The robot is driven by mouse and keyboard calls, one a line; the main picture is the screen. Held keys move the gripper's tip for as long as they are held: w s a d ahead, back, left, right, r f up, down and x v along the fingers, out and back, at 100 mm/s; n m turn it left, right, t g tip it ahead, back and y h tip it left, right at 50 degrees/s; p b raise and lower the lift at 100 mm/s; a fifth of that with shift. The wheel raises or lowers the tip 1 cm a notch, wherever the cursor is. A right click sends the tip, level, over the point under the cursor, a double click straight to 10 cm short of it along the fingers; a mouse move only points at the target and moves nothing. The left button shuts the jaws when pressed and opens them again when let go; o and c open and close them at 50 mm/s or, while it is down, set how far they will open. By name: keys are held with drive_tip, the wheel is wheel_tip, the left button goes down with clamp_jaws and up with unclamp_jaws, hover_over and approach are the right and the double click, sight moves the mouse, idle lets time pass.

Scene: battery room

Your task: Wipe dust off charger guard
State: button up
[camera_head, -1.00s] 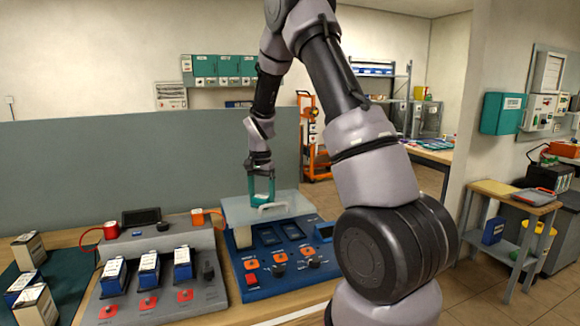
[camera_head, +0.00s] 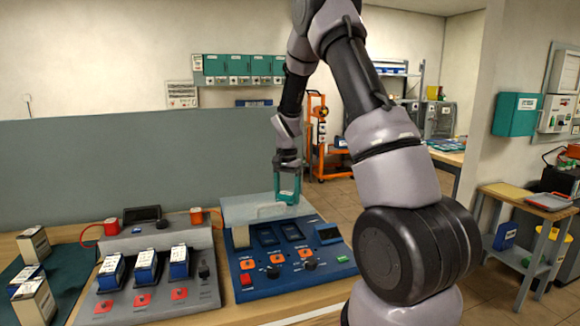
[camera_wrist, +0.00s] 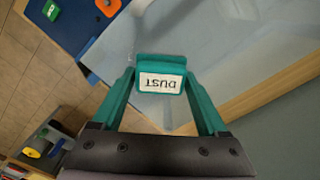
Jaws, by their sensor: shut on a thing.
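The charger guard (camera_head: 248,206) is a pale, see-through panel with a handle, over the back of the blue charger (camera_head: 262,284). In the wrist view the guard (camera_wrist: 225,45) fills much of the upper middle and looks hazy, with faint pale streaks. My gripper (camera_head: 288,197) is shut on a teal duster block (camera_wrist: 162,62) with a white label reading DUST. The block is at the right part of the guard, low over it or touching; I cannot tell which. The block hides the surface under it.
A grey charger (camera_head: 190,243) with several blue batteries stands left of the blue one. Boxed batteries (camera_head: 34,243) sit on a dark mat at far left. A grey partition (camera_head: 100,165) rises behind the bench.

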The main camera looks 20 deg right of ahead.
drive_tip(key=shift+d, duration=0.45)
drive_tip(key=shift+d+r, duration=0.15)
drive_tip(key=shift+d, duration=0.05)
wheel_tip(320, 180, up, 2)
drive_tip(key=shift+w+a+r, duration=0.1)
drive_tip(key=shift+a, duration=0.05)
drive_tip(key=shift+s+r, duration=0.2)
drive_tip(key=shift+r, duration=0.05)
drive_tip(key=shift+w+r, duration=0.1)
drive_tip(key=shift+r, duration=2.5)
